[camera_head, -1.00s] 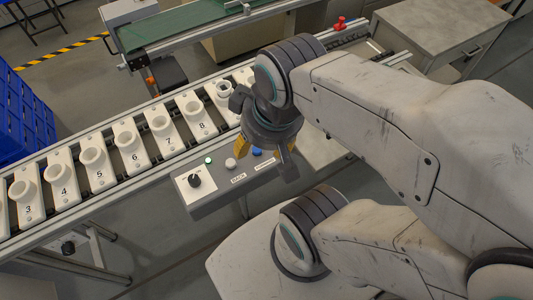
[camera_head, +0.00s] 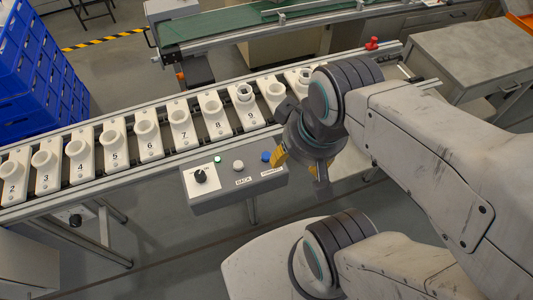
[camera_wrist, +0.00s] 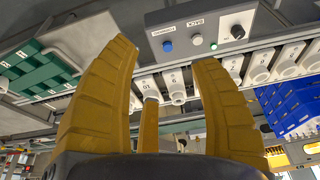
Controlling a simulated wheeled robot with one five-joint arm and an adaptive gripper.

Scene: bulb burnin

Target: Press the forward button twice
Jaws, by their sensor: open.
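The grey control box (camera_head: 235,184) is mounted at the conveyor's near edge. The blue button (camera_head: 266,157) above the FORWARD label is at its right end. The white button (camera_head: 238,165) above the BACK label is left of it. In the wrist view the blue button (camera_wrist: 168,46) shows between the spread fingers, with the white one (camera_wrist: 197,39) beside it, the labels upside down. My gripper (camera_head: 300,168) is open and empty, with yellow finger pads, just right of the box and apart from the blue button. In the wrist view my gripper (camera_wrist: 163,60) frames the button.
A black knob (camera_head: 200,176) and a green lamp (camera_head: 217,159) are on the box's left. Numbered white sockets stand along the conveyor (camera_head: 150,152) behind it; socket 9 (camera_head: 246,108) holds something. Blue crates (camera_head: 35,80) are stacked at far left. A red object (camera_head: 372,43) sits on the far rail.

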